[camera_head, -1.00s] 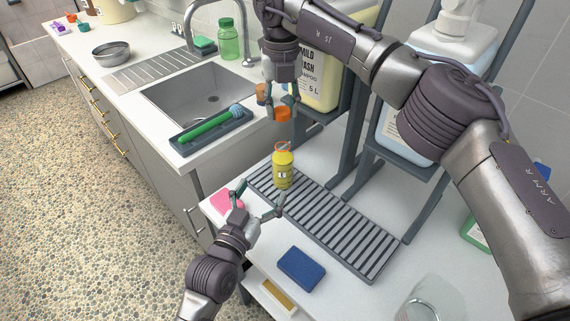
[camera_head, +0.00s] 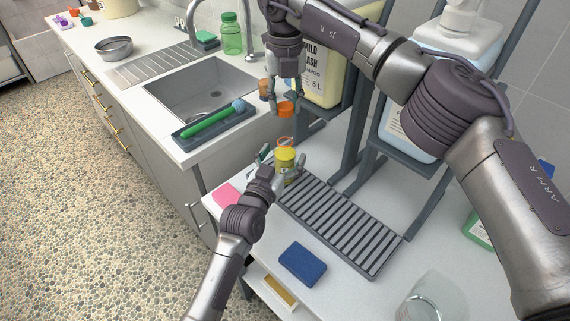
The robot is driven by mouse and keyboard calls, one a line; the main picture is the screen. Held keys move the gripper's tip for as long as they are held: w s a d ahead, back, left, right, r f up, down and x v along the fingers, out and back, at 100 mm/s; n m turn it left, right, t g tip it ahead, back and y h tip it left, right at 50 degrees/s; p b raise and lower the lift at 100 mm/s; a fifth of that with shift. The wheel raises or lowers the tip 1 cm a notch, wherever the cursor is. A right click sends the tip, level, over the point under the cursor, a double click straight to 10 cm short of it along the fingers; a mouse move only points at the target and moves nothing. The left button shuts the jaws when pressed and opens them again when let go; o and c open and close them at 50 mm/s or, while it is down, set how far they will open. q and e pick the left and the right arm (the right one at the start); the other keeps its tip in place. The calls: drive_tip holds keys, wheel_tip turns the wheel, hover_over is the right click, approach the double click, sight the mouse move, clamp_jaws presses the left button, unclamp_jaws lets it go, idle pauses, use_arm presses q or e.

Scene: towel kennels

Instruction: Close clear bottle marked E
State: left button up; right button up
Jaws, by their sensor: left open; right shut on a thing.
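A small bottle (camera_head: 286,157) with yellow contents or body stands upright at the far end of the slatted rack (camera_head: 345,228). An orange ring shows at its open-looking neck; its marking is mostly hidden now. My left gripper (camera_head: 283,163) is open, with its fingers on either side of the bottle; I cannot tell if they touch it. My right gripper (camera_head: 286,103) points down and is shut on an orange cap (camera_head: 286,110), held above and apart from the bottle.
A large shampoo jug (camera_head: 322,75) stands behind. A pink sponge (camera_head: 228,195), blue sponge (camera_head: 302,264) and glass jar (camera_head: 430,300) are on the counter.

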sight(285, 136)
use_arm(q)
drive_tip(key=shift+w+d, duration=0.2)
drive_tip(key=shift+w, duration=0.25)
clamp_jaws()
use_arm(e)
drive_tip(key=shift+f, duration=2.5)
